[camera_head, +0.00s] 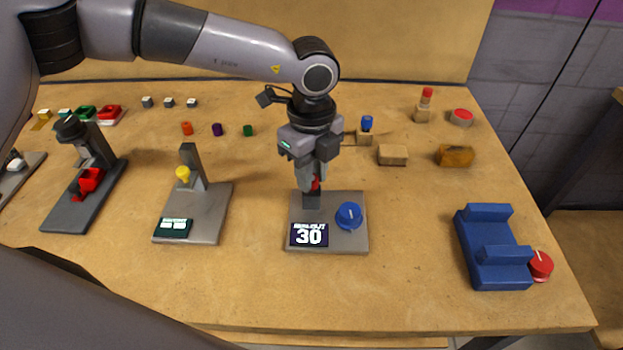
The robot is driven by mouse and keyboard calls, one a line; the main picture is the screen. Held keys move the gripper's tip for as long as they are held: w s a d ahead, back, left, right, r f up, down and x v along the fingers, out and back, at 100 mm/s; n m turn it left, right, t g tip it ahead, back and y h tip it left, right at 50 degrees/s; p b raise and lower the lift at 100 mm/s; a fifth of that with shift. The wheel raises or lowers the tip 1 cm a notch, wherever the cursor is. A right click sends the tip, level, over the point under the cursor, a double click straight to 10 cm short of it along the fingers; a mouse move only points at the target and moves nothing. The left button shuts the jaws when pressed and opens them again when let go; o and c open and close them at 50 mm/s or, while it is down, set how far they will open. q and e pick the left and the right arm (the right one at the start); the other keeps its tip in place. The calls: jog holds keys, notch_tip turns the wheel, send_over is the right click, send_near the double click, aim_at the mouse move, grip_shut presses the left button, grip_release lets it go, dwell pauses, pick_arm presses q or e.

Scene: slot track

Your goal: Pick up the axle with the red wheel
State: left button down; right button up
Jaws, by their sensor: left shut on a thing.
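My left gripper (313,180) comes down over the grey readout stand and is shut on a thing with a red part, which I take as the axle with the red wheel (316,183). Only a small red patch shows between the fingers; the axle itself is mostly hidden. The held part is at the top of the short dark post (311,199) on the stand, and I cannot tell whether it still touches the post. My right gripper is not in view.
The readout stand (331,246) shows 30 and has a blue knob (348,216). A grey stand with a yellow knob (183,174) is to the left, a dark stand with a red block (90,180) further left. A blue slotted block (488,250) and red dial (540,265) are right.

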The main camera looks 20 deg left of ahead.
pick_arm(q)
jog(key=shift+r, duration=0.15)
jog(key=shift+r, duration=0.3)
notch_tip(320, 180, up, 24)
jog(key=p, duration=0.3)
dwell(0.9)
